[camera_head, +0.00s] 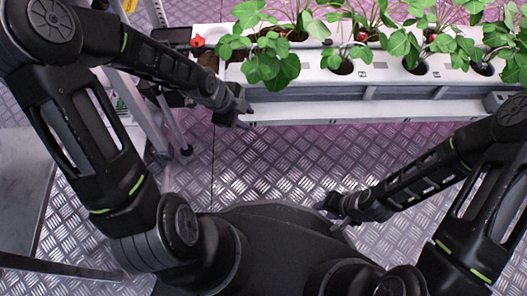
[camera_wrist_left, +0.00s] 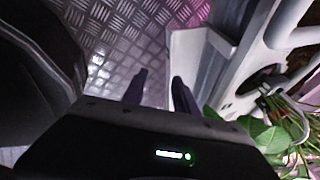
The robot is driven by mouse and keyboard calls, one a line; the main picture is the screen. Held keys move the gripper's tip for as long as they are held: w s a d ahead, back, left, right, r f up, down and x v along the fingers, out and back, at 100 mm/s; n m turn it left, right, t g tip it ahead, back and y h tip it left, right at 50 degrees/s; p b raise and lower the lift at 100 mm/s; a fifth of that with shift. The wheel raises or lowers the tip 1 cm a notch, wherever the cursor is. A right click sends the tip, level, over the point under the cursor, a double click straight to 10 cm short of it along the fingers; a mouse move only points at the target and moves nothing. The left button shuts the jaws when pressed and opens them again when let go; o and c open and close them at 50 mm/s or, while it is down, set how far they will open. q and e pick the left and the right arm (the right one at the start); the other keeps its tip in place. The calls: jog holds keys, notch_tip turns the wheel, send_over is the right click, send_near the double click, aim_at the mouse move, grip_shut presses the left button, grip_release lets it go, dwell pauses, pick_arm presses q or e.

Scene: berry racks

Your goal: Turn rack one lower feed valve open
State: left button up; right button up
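A small red part, which looks like a valve handle (camera_head: 197,41), sits at the left end of the white rack trough (camera_head: 340,112) in the head view. I cannot tell which level it belongs to or how it is turned. My left gripper (camera_head: 238,117) is at the trough's front left corner, nearer to me than the red part. In the left wrist view its fingers (camera_wrist_left: 158,92) are apart with nothing between them, and the trough's end is just beyond. The red part does not show there. My right gripper (camera_head: 328,204) is low over the floor, away from the rack; its fingers are too small to read.
Several leafy strawberry plants (camera_head: 268,60) grow from the trough, and leaves (camera_wrist_left: 265,135) come close to the left gripper. A pale metal stand leg (camera_head: 128,105) is left of the rack. The patterned metal floor (camera_head: 285,160) before the rack is clear.

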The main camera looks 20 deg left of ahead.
pick_arm(q)
jog(key=s+d+f+n+h+b, duration=0.1)
jog(key=s+d+f+n, duration=0.3)
jog(key=d+f+n, duration=0.3)
jog(key=shift+s+f+n+g, duration=0.4)
jog(key=shift+f+n, duration=0.6)
jog(key=shift+n, duration=0.2)
